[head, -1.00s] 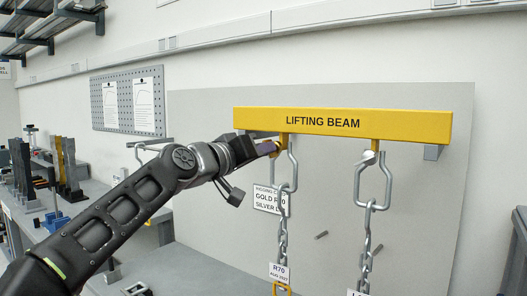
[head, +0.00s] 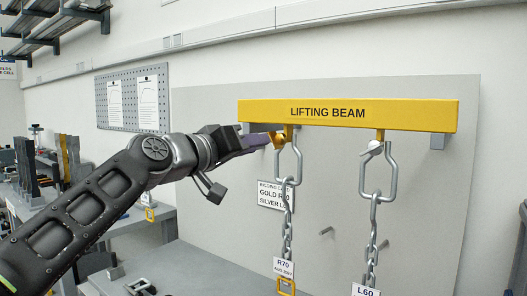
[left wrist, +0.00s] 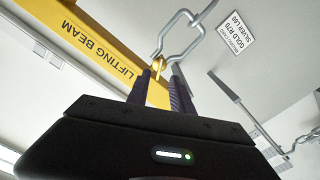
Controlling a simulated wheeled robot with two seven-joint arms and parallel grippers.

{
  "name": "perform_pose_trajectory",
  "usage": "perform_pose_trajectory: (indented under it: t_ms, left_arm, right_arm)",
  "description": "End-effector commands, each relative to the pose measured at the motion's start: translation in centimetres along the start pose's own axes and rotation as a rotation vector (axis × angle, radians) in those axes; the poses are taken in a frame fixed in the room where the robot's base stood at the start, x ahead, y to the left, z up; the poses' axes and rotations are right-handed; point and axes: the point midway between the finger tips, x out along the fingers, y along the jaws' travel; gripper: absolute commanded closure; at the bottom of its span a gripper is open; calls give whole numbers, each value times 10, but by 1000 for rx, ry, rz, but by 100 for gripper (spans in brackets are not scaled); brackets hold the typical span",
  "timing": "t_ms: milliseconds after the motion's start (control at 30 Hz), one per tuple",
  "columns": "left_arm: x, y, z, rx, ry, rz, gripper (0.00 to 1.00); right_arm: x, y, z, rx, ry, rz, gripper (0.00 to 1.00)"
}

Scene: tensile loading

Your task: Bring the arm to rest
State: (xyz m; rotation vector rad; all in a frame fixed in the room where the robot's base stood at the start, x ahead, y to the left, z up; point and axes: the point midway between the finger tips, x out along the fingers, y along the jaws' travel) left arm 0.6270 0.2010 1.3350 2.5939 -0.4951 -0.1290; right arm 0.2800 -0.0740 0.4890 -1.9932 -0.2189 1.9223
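My left gripper (head: 268,140) is at the left end of the yellow lifting beam (head: 347,114), just left of its left hook (head: 283,137). In the left wrist view its two dark fingers stand apart, with the yellow hook (left wrist: 157,92) showing in the gap beyond them. Nothing appears held. A silver link (head: 287,165) hangs at the left hook with a chain below it, tagged R70 (head: 284,268). A second silver link (head: 378,180) hangs at the right hook, with a chain tagged L60 (head: 366,291). My right gripper is out of view.
A rigging card (head: 270,194) is on the grey panel (head: 220,200) behind the chains. A bench (head: 190,275) lies below, and a side bench with dark blocks (head: 28,170) and several tools stands at left. A pegboard (head: 133,97) hangs on the wall. The space right of the chains is open.

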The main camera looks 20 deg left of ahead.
Motion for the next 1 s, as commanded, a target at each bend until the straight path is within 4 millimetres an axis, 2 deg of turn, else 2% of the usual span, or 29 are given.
perform_pose_trajectory:
  t_ms: [100,200,667,767,1000]
  left_arm:
    - [-16,-1,2,0,0,0,73]
    - [-22,0,1,-1,-1,1,73]
    - [-22,1,-1,-1,-2,1,73]
    - [-22,5,-8,-1,-1,1,73]
    - [-22,24,-41,-1,-2,1,73]
  right_arm:
    - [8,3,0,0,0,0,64]
    - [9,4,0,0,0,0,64]
    - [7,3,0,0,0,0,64]
    - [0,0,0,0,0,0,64]
    - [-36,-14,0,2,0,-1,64]
